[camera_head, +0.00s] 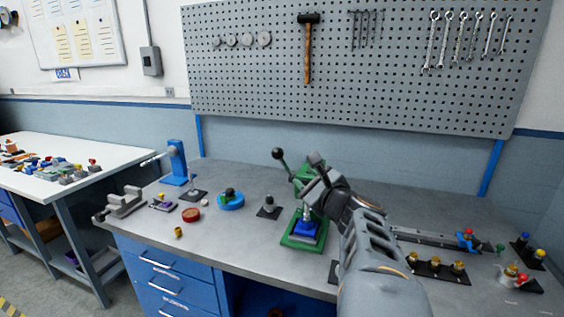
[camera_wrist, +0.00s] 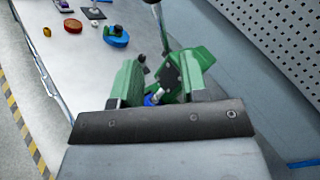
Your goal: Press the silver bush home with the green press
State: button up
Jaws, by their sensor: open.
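The green press (camera_head: 294,239) stands on the grey bench, with its lever ending in a black ball (camera_head: 278,154) raised to the upper left. A blue block (camera_head: 302,232) sits on its base. A small silver piece, apparently the silver bush (camera_wrist: 155,95), shows above the blue in the wrist view; I cannot tell how deep it sits. My gripper (camera_head: 312,177) is open at the upper part of the press, to the right of the lever ball, and hides part of the press. I see nothing held in it. Whether it touches the press is unclear.
To the left stand a dark cone on a black plate (camera_head: 269,208), a blue round fixture (camera_head: 231,203), a red dish (camera_head: 191,215), a brass piece (camera_head: 178,232) and a blue stand (camera_head: 177,162). To the right are a rail (camera_head: 430,239) and a black holder (camera_head: 437,268) with brass-topped parts.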

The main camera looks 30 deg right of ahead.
aim_at(283, 162)
jog(key=w, duration=0.4)
jog(key=w+p, duration=0.1)
jog(key=w, duration=0.4)
jog(key=w+d, duration=0.1)
jog(key=w, duration=0.3)
jog(key=shift+w+d+f+p, duration=0.1)
jog(key=shift+w+p, duration=0.1)
jog(key=shift+p, duration=0.2)
jog(key=shift+c, duration=0.4)
grip_shut()
